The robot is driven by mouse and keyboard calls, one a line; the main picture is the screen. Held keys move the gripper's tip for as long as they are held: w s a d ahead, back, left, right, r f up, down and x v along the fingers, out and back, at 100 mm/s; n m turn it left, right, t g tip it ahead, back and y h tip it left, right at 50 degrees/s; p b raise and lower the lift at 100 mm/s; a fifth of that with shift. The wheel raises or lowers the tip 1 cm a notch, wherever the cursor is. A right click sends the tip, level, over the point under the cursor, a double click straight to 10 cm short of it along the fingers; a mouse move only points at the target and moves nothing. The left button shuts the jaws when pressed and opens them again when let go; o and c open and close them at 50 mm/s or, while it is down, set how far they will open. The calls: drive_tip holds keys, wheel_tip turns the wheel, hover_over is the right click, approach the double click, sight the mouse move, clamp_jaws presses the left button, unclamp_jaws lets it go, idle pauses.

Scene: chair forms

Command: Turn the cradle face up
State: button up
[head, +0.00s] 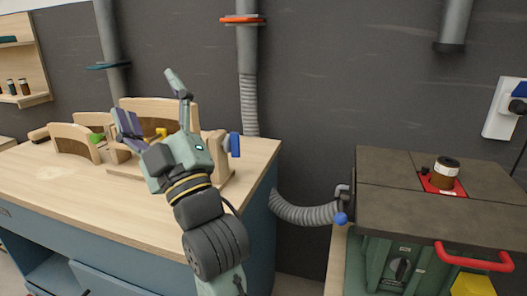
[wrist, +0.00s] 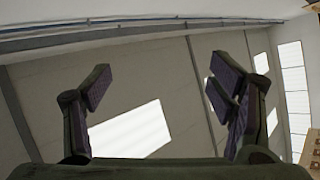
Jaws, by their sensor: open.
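Pale curved wooden forms stand on the workbench in the head view. One curved piece (head: 74,141) is at the left, with its arched wall upright. A larger wooden form (head: 160,107) is behind my gripper and partly hidden by it. I cannot tell for sure which piece is the cradle, or which way its face points. My gripper (head: 150,104) is raised in front of the larger form, fingers pointing up. In the wrist view its purple-padded fingers (wrist: 160,84) are spread wide with nothing between them.
The workbench (head: 60,192) has free room at its front and left. A blue-handled part (head: 234,144) is near its right end. A dark-topped machine (head: 400,200) with a jar (head: 446,172) on a red plate stands to the right. A grey hose (head: 305,213) runs between them.

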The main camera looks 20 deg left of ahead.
drive_tip(key=w+d+f+n+h, duration=0.2)
drive_tip(key=w+d+f+h, duration=0.35)
drive_tip(key=w+f, duration=0.35)
drive_tip(key=n+g+h, duration=0.2)
drive_tip(key=n+h, duration=0.2)
approach(237, 147)
drive_tip(key=shift+y, duration=0.25)
drive_tip(key=p+x, duration=0.2)
drive_tip(key=x, duration=0.7)
drive_tip(key=shift+w+f+p, duration=0.1)
drive_tip(key=shift+w+p, duration=0.2)
drive_tip(key=shift+p, duration=0.1)
drive_tip(key=c, duration=1.7)
